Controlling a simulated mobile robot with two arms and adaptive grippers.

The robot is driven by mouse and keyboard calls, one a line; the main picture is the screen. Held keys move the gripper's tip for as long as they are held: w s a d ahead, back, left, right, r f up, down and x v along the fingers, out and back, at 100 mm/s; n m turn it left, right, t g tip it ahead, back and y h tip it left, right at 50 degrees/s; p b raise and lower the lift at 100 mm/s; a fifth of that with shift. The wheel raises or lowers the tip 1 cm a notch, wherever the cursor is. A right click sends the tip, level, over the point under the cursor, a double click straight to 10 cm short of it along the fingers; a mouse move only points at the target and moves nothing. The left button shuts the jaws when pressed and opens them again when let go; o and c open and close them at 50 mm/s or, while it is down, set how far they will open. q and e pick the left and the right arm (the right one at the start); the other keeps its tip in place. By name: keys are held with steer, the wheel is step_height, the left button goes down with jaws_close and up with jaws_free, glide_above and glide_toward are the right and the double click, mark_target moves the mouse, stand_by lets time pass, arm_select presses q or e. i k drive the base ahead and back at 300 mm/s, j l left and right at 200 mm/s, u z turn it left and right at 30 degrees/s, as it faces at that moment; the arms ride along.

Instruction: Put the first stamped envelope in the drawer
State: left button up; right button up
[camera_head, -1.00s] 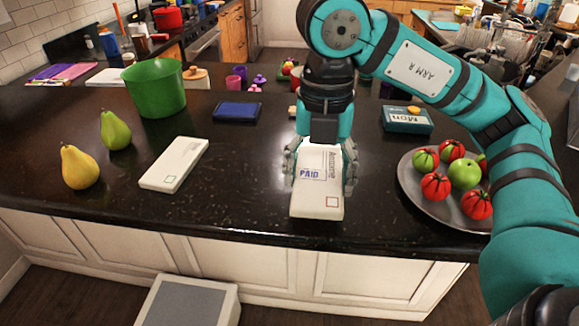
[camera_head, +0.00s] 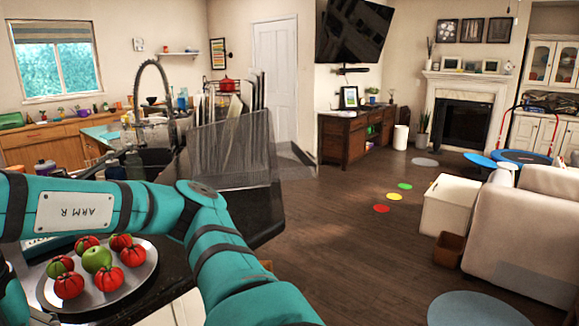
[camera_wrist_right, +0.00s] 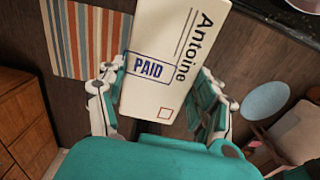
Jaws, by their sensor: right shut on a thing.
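In the right wrist view, my right gripper (camera_wrist_right: 165,100) is shut on a white envelope (camera_wrist_right: 150,95). The envelope has a blue PAID stamp, the name Antoine and a small red square on its face. It is held above the floor. In the head view, my right arm crosses the lower left, and its gripper and the envelope are out of that picture. A wooden unit with drawer fronts (camera_wrist_right: 22,125) shows at the left of the wrist view. I cannot tell if it holds the task's drawer. My left gripper is not in view.
Open wooden floor (camera_head: 340,250) lies right. A dark wooden cabinet (camera_head: 345,140) stands far off.

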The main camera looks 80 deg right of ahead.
mark_target(277, 157)
steer(key=k+l+z, duration=0.1)
steer(key=z, duration=3.7)
steer(key=i+j+z, duration=0.1)
steer(key=i, duration=0.35)
steer(key=i+j+z, duration=0.1)
steer(key=i, duration=0.35)
steer(key=i+j+z, duration=0.1)
steer(key=i, duration=0.35)
steer(key=i+j, duration=0.3)
steer(key=i, duration=0.15)
steer(key=i+u, duration=0.1)
steer(key=u, duration=0.3)
steer(key=i+l+u, duration=0.1)
steer(key=u, duration=0.25)
steer(key=i+l+u, duration=0.1)
steer(key=u, duration=0.3)
steer(key=i+l+u, duration=0.1)
steer(key=u, duration=0.3)
